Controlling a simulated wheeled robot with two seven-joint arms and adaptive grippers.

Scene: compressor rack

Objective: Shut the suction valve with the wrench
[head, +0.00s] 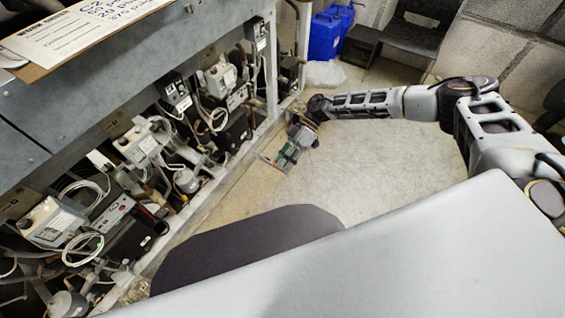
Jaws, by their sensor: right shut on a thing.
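My right gripper (286,157) is at the end of the arm that comes in from the right, low beside the compressor rack (240,160). It is shut on a thin bar, apparently the wrench (268,161), whose left end points toward the rack's lower frame. The wrench is small here, and I cannot tell whether it touches anything. I cannot single out the suction valve among the crowded pipes and compressors; it may be hidden or too small. My left gripper is not in view.
The rack holds several compressors with grey boxes (142,142) and looped cables. A clipboard with a written sheet (75,30) lies on top. Blue canisters (325,36) and a dark chair (412,36) stand at the back. The floor (365,160) right of the rack is clear.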

